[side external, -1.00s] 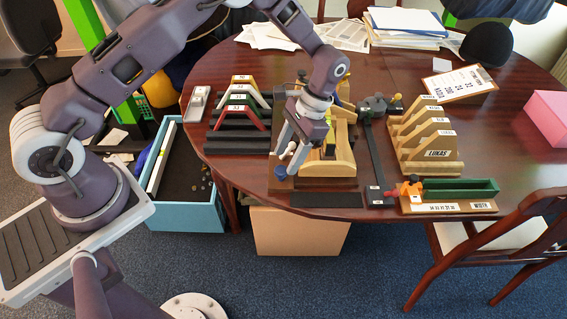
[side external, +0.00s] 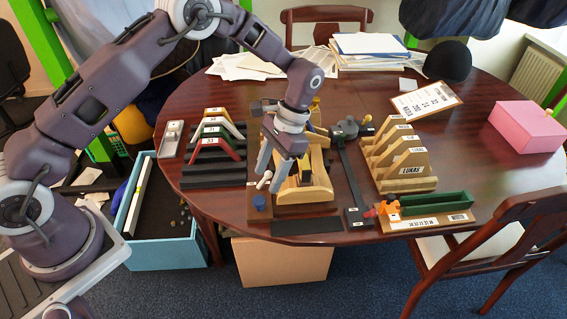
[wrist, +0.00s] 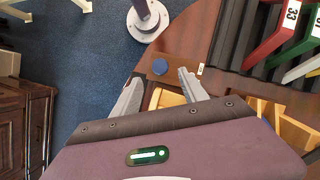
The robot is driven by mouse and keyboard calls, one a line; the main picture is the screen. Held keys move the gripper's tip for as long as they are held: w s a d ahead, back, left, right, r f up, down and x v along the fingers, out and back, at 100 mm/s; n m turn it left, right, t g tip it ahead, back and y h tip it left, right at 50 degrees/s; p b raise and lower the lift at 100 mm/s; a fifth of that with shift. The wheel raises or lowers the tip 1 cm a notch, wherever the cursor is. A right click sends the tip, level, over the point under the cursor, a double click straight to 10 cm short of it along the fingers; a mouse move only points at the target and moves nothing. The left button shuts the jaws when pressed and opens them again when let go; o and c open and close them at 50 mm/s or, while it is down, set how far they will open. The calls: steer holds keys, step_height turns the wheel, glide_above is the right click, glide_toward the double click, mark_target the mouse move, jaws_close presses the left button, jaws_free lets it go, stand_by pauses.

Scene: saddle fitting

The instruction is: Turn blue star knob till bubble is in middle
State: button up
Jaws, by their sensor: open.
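The blue knob (side external: 259,201) sits at the front left corner of the wooden fixture (side external: 305,193) on the table. It also shows in the wrist view (wrist: 159,67), between and just beyond my fingertips. My gripper (side external: 270,180) is open, with its fingers pointing down above and slightly right of the knob in the side view. In the wrist view my gripper (wrist: 160,76) has a clear gap between its fingers, and nothing is held. I cannot make out the bubble in either view.
Left of the fixture is a black stepped rack (side external: 212,165) with coloured angle pieces. Right are a black bar (side external: 350,180), wooden saddles labelled LUKAS (side external: 404,170) and a green trough (side external: 436,204). A dark strip (side external: 306,226) lies in front, near the table edge.

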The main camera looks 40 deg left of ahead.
mark_target(259, 199)
steer(key=x, duration=0.7)
steer(key=shift+c, duration=0.4)
